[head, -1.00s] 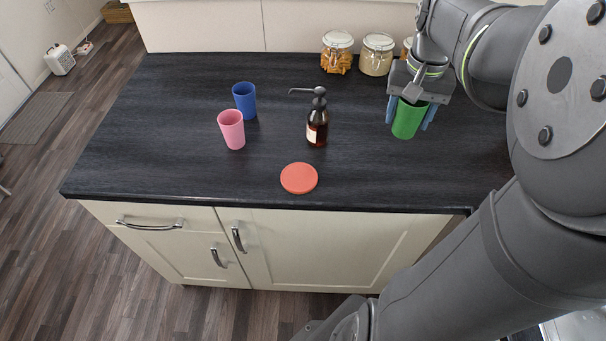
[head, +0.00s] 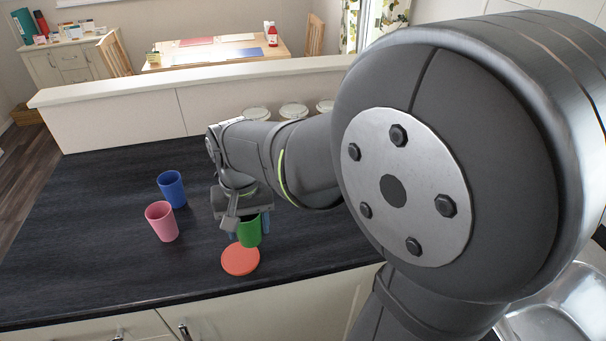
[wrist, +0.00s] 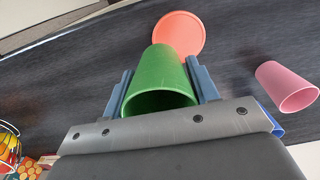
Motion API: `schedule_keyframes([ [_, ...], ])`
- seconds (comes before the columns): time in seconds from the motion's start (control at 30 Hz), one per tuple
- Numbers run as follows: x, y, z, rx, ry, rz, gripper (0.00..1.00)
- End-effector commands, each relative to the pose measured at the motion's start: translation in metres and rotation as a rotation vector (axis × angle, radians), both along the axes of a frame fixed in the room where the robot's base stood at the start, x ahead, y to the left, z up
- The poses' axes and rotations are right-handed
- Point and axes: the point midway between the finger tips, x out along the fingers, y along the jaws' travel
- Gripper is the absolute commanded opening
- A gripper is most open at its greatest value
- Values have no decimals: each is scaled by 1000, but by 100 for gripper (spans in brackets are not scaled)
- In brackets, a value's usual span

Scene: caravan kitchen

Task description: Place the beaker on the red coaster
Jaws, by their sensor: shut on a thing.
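The green beaker (head: 250,232) is held between the fingers of my gripper (head: 238,226), which is shut on it. In the wrist view the green beaker (wrist: 158,80) sits between the two blue-grey fingers of my gripper (wrist: 160,88). The red coaster (head: 240,260) lies flat on the dark counter near its front edge. In the head view the beaker's lower end is just behind and right of the coaster's middle. The wrist view shows the coaster (wrist: 180,32) beyond the beaker's far end, partly hidden by it. I cannot tell the height between them.
A pink beaker (head: 162,222) and a blue beaker (head: 172,189) stand on the counter (head: 90,240) to the left. Jars (head: 294,111) stand at the back, partly hidden by my arm. The soap dispenser seen earlier is hidden now. The counter's left part is clear.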

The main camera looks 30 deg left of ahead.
Motion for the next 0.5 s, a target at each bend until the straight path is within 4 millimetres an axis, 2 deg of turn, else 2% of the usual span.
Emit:
schedule_keyframes([
  [0.1, -12, 17, -13, -2, 1, 4, 32],
  [0.2, -17, 24, -18, -2, 1, 2, 32],
  [0.33, -19, 27, -26, -2, 1, 0, 32],
  [0.5, -18, 26, -51, -3, 1, -1, 32],
])
